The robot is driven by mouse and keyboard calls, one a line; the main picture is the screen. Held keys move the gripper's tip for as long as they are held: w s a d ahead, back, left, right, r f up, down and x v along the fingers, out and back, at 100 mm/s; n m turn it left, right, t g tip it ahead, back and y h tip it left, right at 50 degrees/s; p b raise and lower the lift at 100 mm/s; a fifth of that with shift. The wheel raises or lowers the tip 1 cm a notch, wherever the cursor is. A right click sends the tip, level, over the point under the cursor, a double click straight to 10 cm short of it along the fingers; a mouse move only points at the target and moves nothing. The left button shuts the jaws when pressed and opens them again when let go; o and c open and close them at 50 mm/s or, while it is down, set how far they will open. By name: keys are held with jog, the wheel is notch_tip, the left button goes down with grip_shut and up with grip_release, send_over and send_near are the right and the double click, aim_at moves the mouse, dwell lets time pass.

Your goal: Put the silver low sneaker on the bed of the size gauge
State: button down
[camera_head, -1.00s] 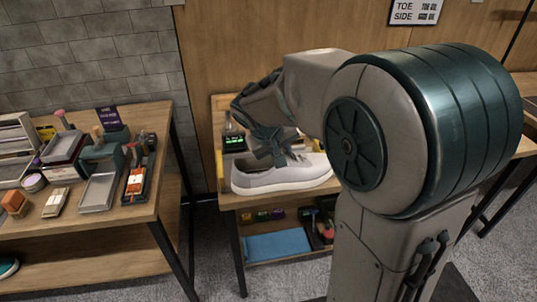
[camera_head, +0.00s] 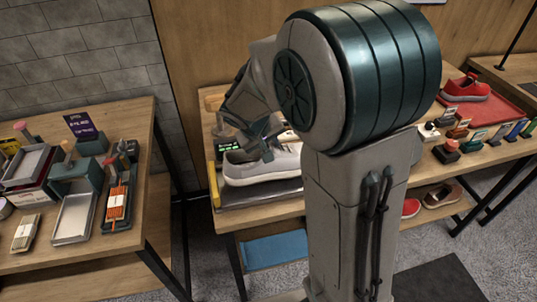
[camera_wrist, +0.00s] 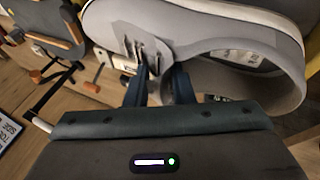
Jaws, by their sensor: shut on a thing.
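The silver low sneaker (camera_head: 258,166) is pale grey with a white sole. In the head view it is over or on the size gauge (camera_head: 262,191), a flat dark bed with a yellow edge piece at its left and a small green display behind. I cannot tell whether the sole touches the bed. My gripper (camera_head: 258,142) is shut on the sneaker's upper from above; my arm hides the heel end. In the wrist view the sneaker (camera_wrist: 205,35) fills the top, and my gripper's fingers (camera_wrist: 157,80) pinch it near the laces and opening.
A left table (camera_head: 110,255) holds trays, brushes and a purple sign. At the right, a red sneaker (camera_head: 466,88) lies on a red tray, with several small blocks and bottles in front. A shelf below the gauge holds a blue mat (camera_head: 275,248).

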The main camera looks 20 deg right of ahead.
jog(key=shift+f, duration=1.9)
jog(key=shift+f, duration=0.15)
jog(key=c, duration=1.2)
grip_release()
jog(key=shift+c, duration=0.2)
